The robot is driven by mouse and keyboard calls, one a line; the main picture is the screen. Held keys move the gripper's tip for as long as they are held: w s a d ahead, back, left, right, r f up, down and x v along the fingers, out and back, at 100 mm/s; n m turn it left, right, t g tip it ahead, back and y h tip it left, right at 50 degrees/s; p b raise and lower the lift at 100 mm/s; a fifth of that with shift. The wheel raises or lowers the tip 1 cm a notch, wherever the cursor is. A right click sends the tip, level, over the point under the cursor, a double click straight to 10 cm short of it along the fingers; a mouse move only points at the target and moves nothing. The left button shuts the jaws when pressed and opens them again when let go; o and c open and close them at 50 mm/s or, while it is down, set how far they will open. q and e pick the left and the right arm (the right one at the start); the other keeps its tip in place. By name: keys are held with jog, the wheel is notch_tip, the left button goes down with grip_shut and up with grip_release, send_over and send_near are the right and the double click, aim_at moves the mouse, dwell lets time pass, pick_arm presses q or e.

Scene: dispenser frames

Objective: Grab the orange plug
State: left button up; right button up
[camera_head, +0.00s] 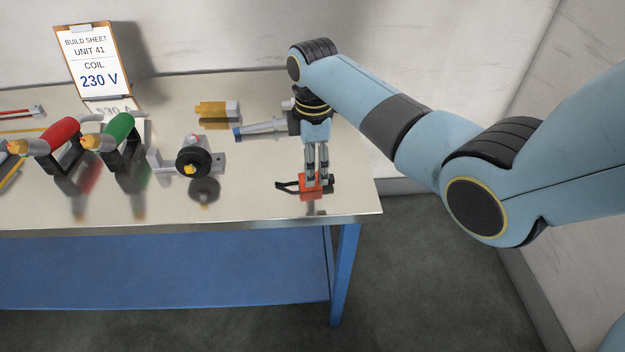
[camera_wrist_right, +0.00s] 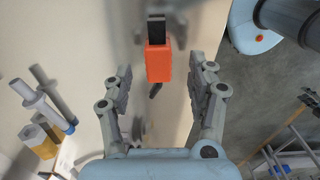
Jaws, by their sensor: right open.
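The orange plug (camera_head: 313,188) lies on the metal table near its right front corner, with a black part reaching left from it. In the right wrist view the plug (camera_wrist_right: 159,63) shows as an orange block with a dark end at its top, between and just beyond my fingers. My right gripper (camera_head: 317,178) points down over the plug, and its fingers partly hide it. In the right wrist view my right gripper (camera_wrist_right: 163,80) is open, with a gap on both sides of the plug. My left gripper is not in view.
A grey syringe-like tool (camera_head: 262,129) and a yellow block (camera_head: 217,109) lie left of my right wrist. A black wheel on a bracket (camera_head: 193,162), a green-handled tool (camera_head: 118,130) and a red-handled tool (camera_head: 58,135) stand further left. A build sheet clipboard (camera_head: 92,62) stands behind.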

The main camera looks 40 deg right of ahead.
aim_at(316, 180)
notch_tip(316, 180, down, 4)
jog(key=shift+w+f, duration=0.1)
jog(key=shift+w, duration=0.05)
grip_shut()
dwell(0.4)
jog(key=shift+r, duration=0.2)
